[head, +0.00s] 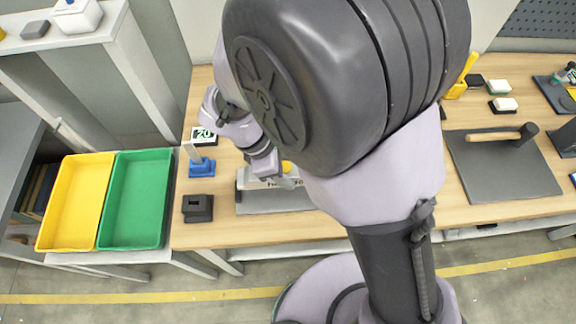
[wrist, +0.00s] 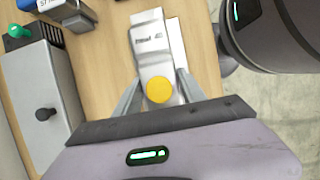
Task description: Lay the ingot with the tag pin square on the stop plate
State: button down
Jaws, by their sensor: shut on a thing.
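A silver ingot (wrist: 150,38) with dark lettering lies lengthwise between my gripper's two fingers in the wrist view. A round yellow disc (wrist: 158,90) shows at its near end, between the fingers; I cannot tell whether it is the tag pin. My gripper (wrist: 158,98) is shut on the ingot. In the head view, my gripper is partly hidden by my arm, with a yellow spot (head: 287,167) beside it. A grey plate (head: 272,203), perhaps the stop plate, lies under a pale lettered piece (head: 262,184). I cannot tell whether the ingot touches the plate.
A dark block (head: 198,208), a blue stand (head: 201,167) and a number 20 card (head: 204,135) are left of the plate. Yellow (head: 73,205) and green (head: 137,205) trays stand further left. A mat with a mallet (head: 495,178) lies right.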

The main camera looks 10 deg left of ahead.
jog(key=shift+r, duration=0.15)
notch_tip(320, 180, down, 7)
jog(key=b, duration=0.4)
jog(key=shift+w+r, duration=0.1)
jog(key=shift+d+p, duration=0.1)
jog(key=shift+p, duration=0.3)
dwell(0.6)
jog(key=shift+f+b, duration=0.35)
jog(key=shift+f, duration=0.3)
dwell(0.6)
jog(key=c, duration=0.9)
grip_release()
